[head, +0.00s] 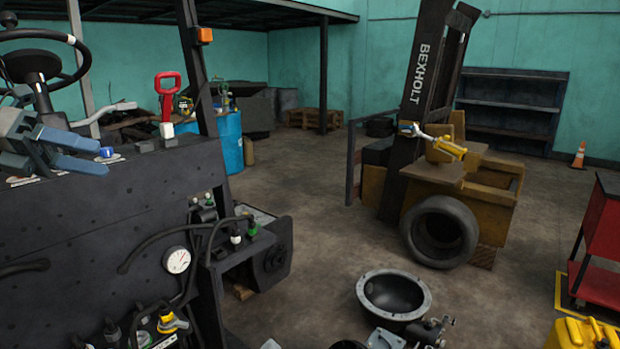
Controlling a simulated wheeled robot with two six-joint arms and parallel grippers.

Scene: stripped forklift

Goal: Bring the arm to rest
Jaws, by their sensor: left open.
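My left gripper (104,160) is at the left edge of the head view, above the top of the dark forklift body panel (95,235). Its blue-grey fingers point to the right and are apart, with nothing visible between them. A small blue cap (106,152) shows close by the fingertips; I cannot tell whether they touch it. The black steering wheel (42,52) is above and behind the gripper. A red handle (167,95) stands upright on the panel to the right. My right gripper is not in view.
Hoses and a pressure gauge (176,260) are on the forklift's side. A flanged black bowl-shaped part (394,295) lies on the floor. A yellow machine (492,205) with a loose tyre (439,231) stands beyond. A red cart (600,240) is at the right. Open floor lies between.

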